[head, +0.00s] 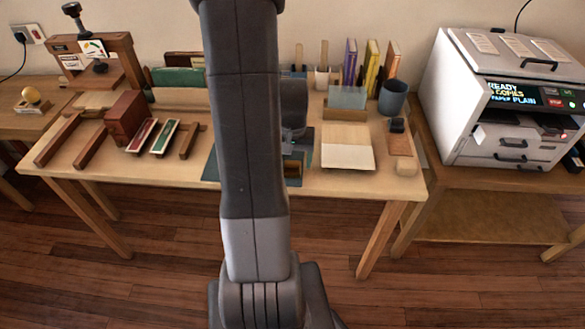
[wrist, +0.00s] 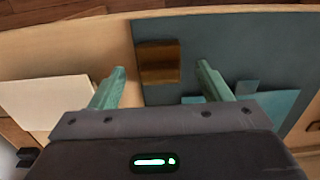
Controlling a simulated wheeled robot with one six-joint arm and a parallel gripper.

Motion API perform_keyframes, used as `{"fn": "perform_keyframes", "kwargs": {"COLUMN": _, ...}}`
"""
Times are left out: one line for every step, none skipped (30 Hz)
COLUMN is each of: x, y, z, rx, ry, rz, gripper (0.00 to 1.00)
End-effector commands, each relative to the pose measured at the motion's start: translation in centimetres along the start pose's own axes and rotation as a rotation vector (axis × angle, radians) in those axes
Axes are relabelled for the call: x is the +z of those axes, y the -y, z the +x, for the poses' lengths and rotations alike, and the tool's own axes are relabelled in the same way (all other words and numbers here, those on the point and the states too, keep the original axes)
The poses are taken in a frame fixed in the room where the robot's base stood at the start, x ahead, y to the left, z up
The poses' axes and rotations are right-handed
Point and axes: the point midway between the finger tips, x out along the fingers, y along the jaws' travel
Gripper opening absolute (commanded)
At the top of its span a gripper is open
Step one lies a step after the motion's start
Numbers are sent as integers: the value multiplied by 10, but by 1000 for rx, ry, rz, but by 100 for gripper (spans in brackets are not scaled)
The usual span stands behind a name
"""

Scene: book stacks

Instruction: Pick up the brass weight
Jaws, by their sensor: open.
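The brass weight (wrist: 159,62) is a small brown-gold block in the wrist view. It lies on the left edge of a dark blue-grey mat (wrist: 225,40) on the table. My gripper (wrist: 160,72) is open, with its two green fingers on either side of the block's line and clear space between each finger and the block. In the head view the weight (head: 293,170) shows just right of my arm, partly hidden. The mat (head: 210,172) is also mostly hidden there by my arm.
A cream board (head: 347,157) lies right of the mat. A dark red box (head: 125,115) and two narrow trays (head: 152,136) stand left. Books (head: 371,68) and a blue-grey cup (head: 392,98) stand at the back right. A white copier (head: 500,100) stands on the right table.

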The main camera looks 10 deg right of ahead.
Motion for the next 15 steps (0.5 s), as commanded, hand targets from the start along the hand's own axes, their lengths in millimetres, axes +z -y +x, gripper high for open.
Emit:
{"fn": "perform_keyframes", "kwargs": {"x": 1, "y": 0, "z": 8, "rx": 1, "ry": 4, "rz": 0, "gripper": 71}}
{"fn": "perform_keyframes", "kwargs": {"x": 1, "y": 0, "z": 12, "rx": 0, "ry": 3, "rz": 0, "gripper": 71}}
{"fn": "perform_keyframes", "kwargs": {"x": 1, "y": 0, "z": 16, "rx": 0, "ry": 3, "rz": 0, "gripper": 71}}
{"fn": "perform_keyframes", "kwargs": {"x": 1, "y": 0, "z": 18, "rx": 0, "ry": 3, "rz": 0, "gripper": 71}}
{"fn": "perform_keyframes", "kwargs": {"x": 1, "y": 0, "z": 20, "rx": 0, "ry": 2, "rz": 0, "gripper": 71}}
{"fn": "perform_keyframes", "kwargs": {"x": 0, "y": 0, "z": 21, "rx": 0, "ry": 1, "rz": 0, "gripper": 71}}
{"fn": "perform_keyframes", "kwargs": {"x": 0, "y": 0, "z": 22, "rx": 0, "ry": 0, "rz": 0, "gripper": 71}}
{"fn": "perform_keyframes", "kwargs": {"x": 0, "y": 0, "z": 22, "rx": 0, "ry": 0, "rz": 0, "gripper": 71}}
{"fn": "perform_keyframes", "kwargs": {"x": 0, "y": 0, "z": 23, "rx": 0, "ry": 0, "rz": 0, "gripper": 71}}
{"fn": "perform_keyframes", "kwargs": {"x": 0, "y": 0, "z": 22, "rx": 0, "ry": 0, "rz": 0, "gripper": 71}}
{"fn": "perform_keyframes", "kwargs": {"x": 0, "y": 0, "z": 22, "rx": 0, "ry": 0, "rz": 0, "gripper": 71}}
{"fn": "perform_keyframes", "kwargs": {"x": 0, "y": 0, "z": 22, "rx": 0, "ry": 0, "rz": 0, "gripper": 71}}
{"fn": "perform_keyframes", "kwargs": {"x": 0, "y": 0, "z": 22, "rx": 0, "ry": 0, "rz": 0, "gripper": 71}}
{"fn": "perform_keyframes", "kwargs": {"x": 0, "y": 0, "z": 22, "rx": 0, "ry": 0, "rz": 0, "gripper": 69}}
{"fn": "perform_keyframes", "kwargs": {"x": 0, "y": 0, "z": 22, "rx": 0, "ry": 0, "rz": 0, "gripper": 61}}
